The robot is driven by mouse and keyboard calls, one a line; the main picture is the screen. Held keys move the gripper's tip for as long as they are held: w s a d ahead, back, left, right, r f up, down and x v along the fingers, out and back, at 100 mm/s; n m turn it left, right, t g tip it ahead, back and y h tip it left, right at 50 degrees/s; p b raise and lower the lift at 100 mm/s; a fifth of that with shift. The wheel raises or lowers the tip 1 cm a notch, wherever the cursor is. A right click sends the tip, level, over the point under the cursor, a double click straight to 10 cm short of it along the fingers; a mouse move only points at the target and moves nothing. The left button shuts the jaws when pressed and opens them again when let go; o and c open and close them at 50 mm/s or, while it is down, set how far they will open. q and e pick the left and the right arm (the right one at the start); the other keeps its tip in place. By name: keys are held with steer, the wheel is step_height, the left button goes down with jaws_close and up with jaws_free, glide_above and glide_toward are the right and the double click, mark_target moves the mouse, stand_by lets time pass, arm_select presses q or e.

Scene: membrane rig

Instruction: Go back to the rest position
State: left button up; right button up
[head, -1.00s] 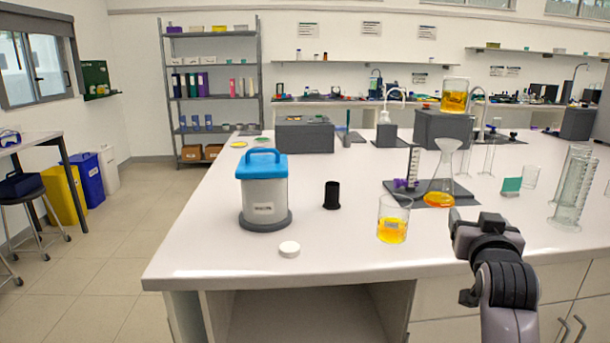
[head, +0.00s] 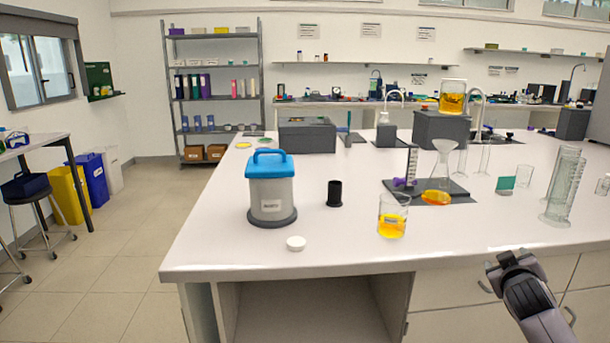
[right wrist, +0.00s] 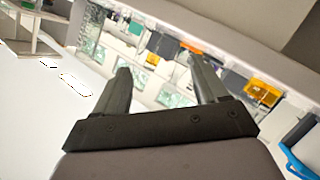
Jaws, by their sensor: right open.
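My right gripper (head: 516,260) is in front of the bench's front edge at the lower right of the head view, clear of everything on the bench. In the right wrist view its two fingers (right wrist: 160,85) stand apart with nothing between them. My left gripper is not in view. On the white bench (head: 240,254) stand a beaker of yellow liquid (head: 391,226), a blue-lidded grey container (head: 271,192), a small black cylinder (head: 334,194) and a white round cap (head: 296,243). A conical flask (head: 437,190) with orange liquid stands on a dark base behind the beaker.
Grey boxes (head: 307,135) are at the back, one bearing another beaker of orange liquid (head: 452,97). The bench's front strip right of the cap is clear. Floor is free at left.

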steer(key=w+a+r+t+y, duration=0.2)
steer(key=a+r+t+y, duration=0.25)
steer(key=a, duration=0.25)
steer(key=s+a+f+g+y, duration=0.1)
steer(key=s+a+f, duration=0.2)
steer(key=s+f, duration=0.3)
steer(key=s+a+f+n+g+y, duration=0.1)
steer(key=s+a+f+g, duration=0.1)
steer(key=s+a+f, duration=0.45)
steer(key=s+a+f+g+y, duration=0.1)
steer(key=s+f, duration=0.2)
steer(key=f, duration=0.6)
steer(key=s+a+f+g, duration=0.1)
steer(key=s+a+f, duration=0.2)
steer(key=s, duration=0.8)
steer(key=s+a+f+g+y, duration=0.1)
steer(key=s+f, duration=0.4)
steer(key=s, duration=0.6)
steer(key=a+g, duration=0.1)
steer(key=a, duration=0.1)
steer(key=shift+a+m, duration=0.35)
steer(key=shift+m, duration=0.05)
